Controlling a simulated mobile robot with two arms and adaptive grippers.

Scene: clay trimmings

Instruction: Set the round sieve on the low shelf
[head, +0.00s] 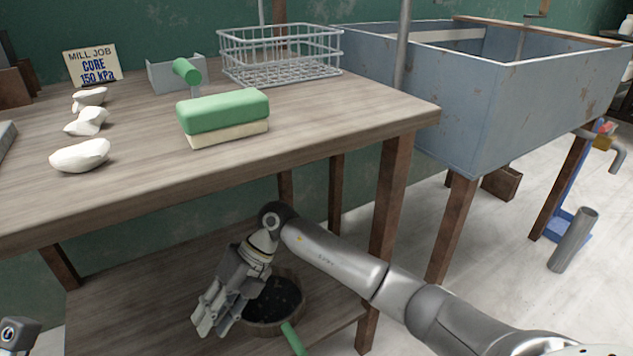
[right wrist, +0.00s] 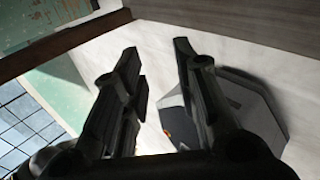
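The round sieve (head: 275,293) has a wooden rim, a dark mesh and a green handle (head: 293,338) pointing toward the front. In the head view it lies on the low shelf (head: 130,300) under the table, near the shelf's right end. My right gripper (head: 208,318) is just left of the sieve, pointing down, and overlaps its left edge in this view. In the right wrist view its two fingers (right wrist: 160,75) stand apart with nothing between them; the sieve does not show there. My left gripper's fingers are not seen.
The table top (head: 330,120) above the shelf bears a green-and-cream block (head: 225,115), white clay pieces (head: 80,156), a wire basket (head: 280,72) and a sign (head: 91,65). A table leg (head: 388,210) stands beside my right arm. The shelf's left part is bare.

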